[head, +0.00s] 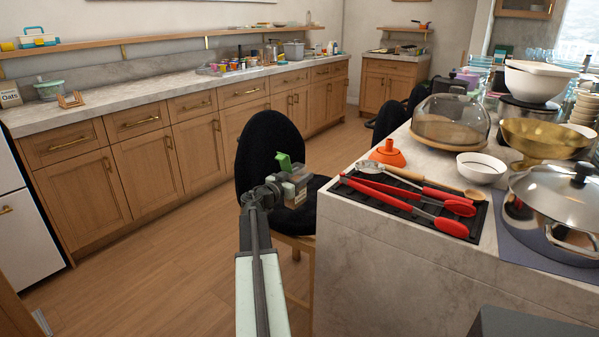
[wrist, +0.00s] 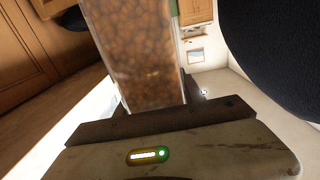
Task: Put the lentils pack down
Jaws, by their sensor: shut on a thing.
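The lentils pack (head: 293,189) shows in the head view as a small clear pack with a green top. My gripper (head: 279,188) is shut on it and holds it in the air, in front of a black chair and left of the island's near corner. In the wrist view the pack (wrist: 140,55) fills the upper middle, with brown lentils behind its clear wall. The dark jaw (wrist: 165,122) lies across its near end, and part of the pack is hidden there.
The island (head: 345,215) carries a black mat with red tongs, an orange funnel (head: 388,153), a white bowl (head: 481,167), a glass dome (head: 450,122) and a large lidded pot (head: 555,210). Black chairs (head: 268,150) stand along it. The left counter (head: 150,95) has bare stretches.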

